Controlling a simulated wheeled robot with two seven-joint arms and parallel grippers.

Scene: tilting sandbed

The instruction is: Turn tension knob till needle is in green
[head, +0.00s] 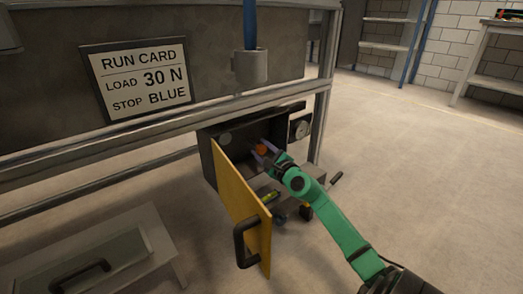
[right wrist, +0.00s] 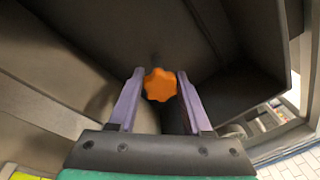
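The orange lobed tension knob (head: 262,149) sits inside an open dark box under the bench. My right gripper (head: 266,152) reaches into the box at the knob. In the right wrist view, the knob (right wrist: 160,85) appears between the two purple fingertips, with a narrow gap on each side, so the fingers look open. I cannot tell whether they surround the knob or stop just short of it. My left gripper is out of view.
The box's yellow door (head: 240,205) with a black handle hangs open at the left of my right arm. A run card (head: 137,78) reads load 30 N, stop blue. A small table (head: 140,225) stands lower left. Floor at right is clear.

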